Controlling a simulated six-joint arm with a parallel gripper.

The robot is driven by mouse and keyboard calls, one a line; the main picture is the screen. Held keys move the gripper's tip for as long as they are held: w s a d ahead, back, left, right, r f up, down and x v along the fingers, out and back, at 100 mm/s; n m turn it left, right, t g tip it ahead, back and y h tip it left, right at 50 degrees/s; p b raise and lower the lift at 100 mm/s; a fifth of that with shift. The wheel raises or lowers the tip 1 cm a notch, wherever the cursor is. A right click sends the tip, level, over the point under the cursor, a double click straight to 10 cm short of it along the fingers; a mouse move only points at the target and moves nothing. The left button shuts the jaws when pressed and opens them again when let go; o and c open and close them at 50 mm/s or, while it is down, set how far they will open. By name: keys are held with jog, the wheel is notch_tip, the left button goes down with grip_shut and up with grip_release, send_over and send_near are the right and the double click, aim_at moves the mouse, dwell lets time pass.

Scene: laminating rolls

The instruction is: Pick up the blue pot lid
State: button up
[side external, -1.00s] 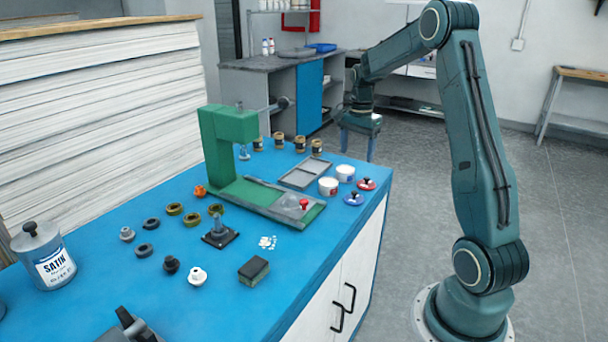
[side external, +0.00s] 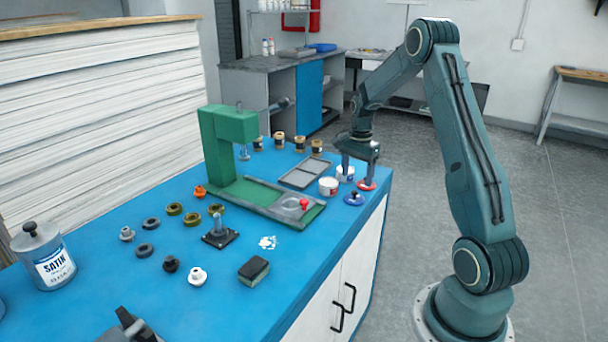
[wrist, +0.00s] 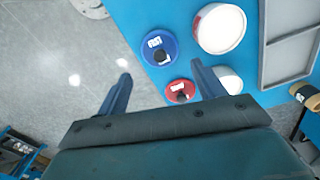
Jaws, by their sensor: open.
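The blue pot lid (side external: 353,200), with a dark knob, lies on the blue bench top near its right edge. In the wrist view the blue lid (wrist: 158,40) shows a white label and lies just beyond the fingertips. My gripper (side external: 358,176) is open and empty, pointing down above the bench, behind the blue lid in the side view. In the wrist view my gripper (wrist: 160,71) has its fingers apart, with the red lid (wrist: 174,93) showing between them, close to the right finger. The red lid (side external: 367,187) is partly hidden by a finger in the side view.
Two white pots stand beside the lids: one (side external: 328,187) in clear view, the other (side external: 344,175) partly behind a finger. A grey tray (side external: 293,185) and a green press (side external: 222,150) stand further left. The bench edge is close on the right.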

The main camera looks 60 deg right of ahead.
aim_at(354, 191)
jog(key=shift+f, duration=0.75)
jog(key=shift+a+f, duration=0.2)
jog(key=shift+f, duration=2.4)
jog(key=c, duration=0.8)
jog(key=shift+o, duration=0.2)
jog(key=shift+w+r, duration=0.1)
jog(key=shift+r, duration=0.05)
notch_tip(354, 191, up, 20)
